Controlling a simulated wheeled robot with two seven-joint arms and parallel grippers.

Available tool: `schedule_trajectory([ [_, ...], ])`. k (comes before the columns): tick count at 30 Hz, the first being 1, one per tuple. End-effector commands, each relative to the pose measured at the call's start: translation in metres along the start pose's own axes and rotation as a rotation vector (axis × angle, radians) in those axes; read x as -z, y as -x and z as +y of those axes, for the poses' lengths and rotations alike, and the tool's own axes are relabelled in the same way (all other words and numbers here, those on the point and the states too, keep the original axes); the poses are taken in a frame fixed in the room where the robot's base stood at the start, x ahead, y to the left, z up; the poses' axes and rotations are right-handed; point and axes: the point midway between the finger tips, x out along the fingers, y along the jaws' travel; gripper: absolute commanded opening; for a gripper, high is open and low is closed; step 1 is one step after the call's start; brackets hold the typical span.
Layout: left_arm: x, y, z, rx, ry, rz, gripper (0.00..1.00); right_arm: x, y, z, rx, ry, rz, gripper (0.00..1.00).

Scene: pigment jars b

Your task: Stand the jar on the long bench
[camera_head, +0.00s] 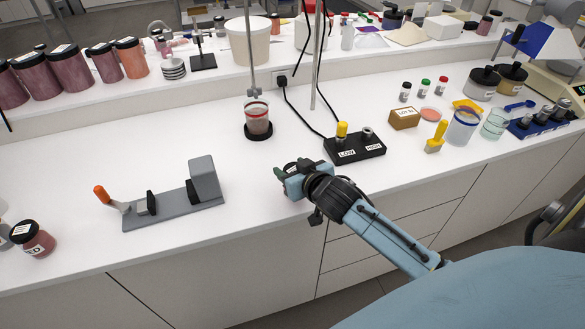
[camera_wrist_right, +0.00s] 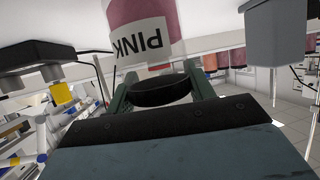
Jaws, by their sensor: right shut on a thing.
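My right gripper (camera_head: 284,171) is over the front part of the long white bench (camera_head: 245,215), near the middle. In the right wrist view it (camera_wrist_right: 160,90) is shut on a pink jar (camera_wrist_right: 145,25) with a black lid and a white PINK label. The fingers are on either side of the lid. That view is upside down, so the jar looks upright with its lid up. The jar's base is out of that view, and in the head view its body is hidden by my gripper. I cannot tell whether it touches the bench. My left gripper is not in view.
A grey clamp fixture (camera_head: 172,207) stands left. A black LOW/HIGH box (camera_head: 355,147) stands behind right, and a jar under a stirrer (camera_head: 257,120) behind left. Bare bench lies around the gripper; the front edge is close.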

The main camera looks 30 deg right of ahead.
Motion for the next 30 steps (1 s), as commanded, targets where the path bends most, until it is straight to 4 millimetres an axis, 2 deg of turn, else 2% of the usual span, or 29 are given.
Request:
schedule_trajectory([
  [24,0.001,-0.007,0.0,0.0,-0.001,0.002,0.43,-0.011,-0.005,0.0,-0.001,-0.001,0.001,0.28],
  [25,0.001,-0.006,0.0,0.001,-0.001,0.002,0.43,-0.011,-0.005,0.0,-0.001,0.0,0.001,0.56],
  [30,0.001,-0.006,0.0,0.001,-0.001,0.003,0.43,-0.011,-0.004,0.0,0.0,0.0,0.001,0.78],
])
